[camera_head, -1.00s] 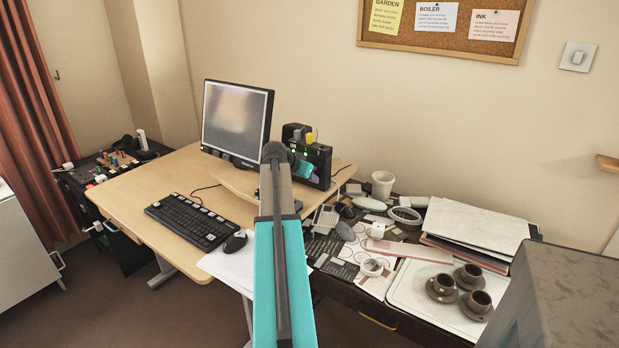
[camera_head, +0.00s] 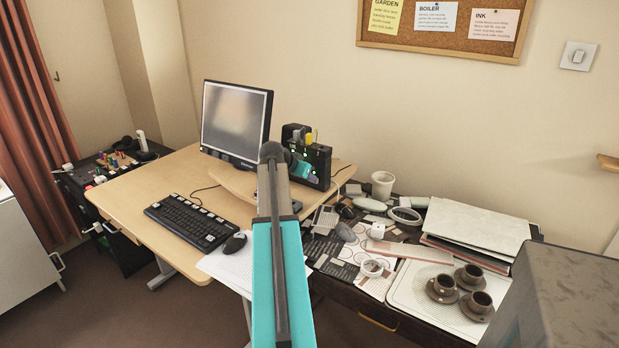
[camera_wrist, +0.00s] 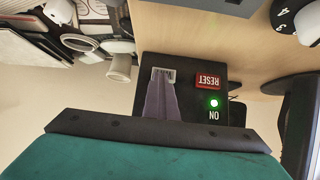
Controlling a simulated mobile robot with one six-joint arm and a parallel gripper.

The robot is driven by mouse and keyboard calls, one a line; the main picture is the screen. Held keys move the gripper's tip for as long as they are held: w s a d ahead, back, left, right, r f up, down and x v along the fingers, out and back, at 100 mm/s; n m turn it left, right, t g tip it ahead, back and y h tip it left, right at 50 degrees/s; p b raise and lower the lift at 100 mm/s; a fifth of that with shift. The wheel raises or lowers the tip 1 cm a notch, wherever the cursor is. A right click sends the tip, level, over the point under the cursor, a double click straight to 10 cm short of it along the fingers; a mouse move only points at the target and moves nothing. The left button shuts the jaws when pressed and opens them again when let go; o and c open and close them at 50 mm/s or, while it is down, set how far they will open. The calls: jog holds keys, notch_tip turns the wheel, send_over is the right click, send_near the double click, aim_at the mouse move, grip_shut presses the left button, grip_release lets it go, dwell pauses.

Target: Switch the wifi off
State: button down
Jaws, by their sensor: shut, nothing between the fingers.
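The wifi box is a black unit (camera_head: 319,160) standing on the desk beside the monitor, with small green lights on its front. In the wrist view, upside down, its black face (camera_wrist: 222,72) carries a red RESET button (camera_wrist: 209,81) and a lit green light (camera_wrist: 213,103) beside the word ON. A pale ribbed piece (camera_wrist: 162,73), which looks like a switch, lies beside the RESET button. My gripper (camera_wrist: 162,84) is shut and empty, its fingertips right at this piece. Whether they touch it, I cannot tell. In the head view my arm partly hides the box.
The monitor (camera_head: 235,120) stands left of the box, the keyboard (camera_head: 190,221) in front of it. A white cup (camera_head: 382,184) and cluttered small items lie to the right. Brown cups (camera_head: 472,277) stand on a tray (camera_head: 412,294). The left part of the desk is clear.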

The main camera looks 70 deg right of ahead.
jog(key=shift+w+a+f, duration=0.2)
jog(key=shift+a+f, duration=0.05)
jog(key=shift+a, duration=0.1)
jog(key=a, duration=0.3)
jog(key=shift+w+r, duration=0.1)
jog(key=shift+r, duration=0.1)
jog(key=v, duration=1)
jog(key=shift+a+b, duration=0.15)
jog(key=shift+b, duration=0.3)
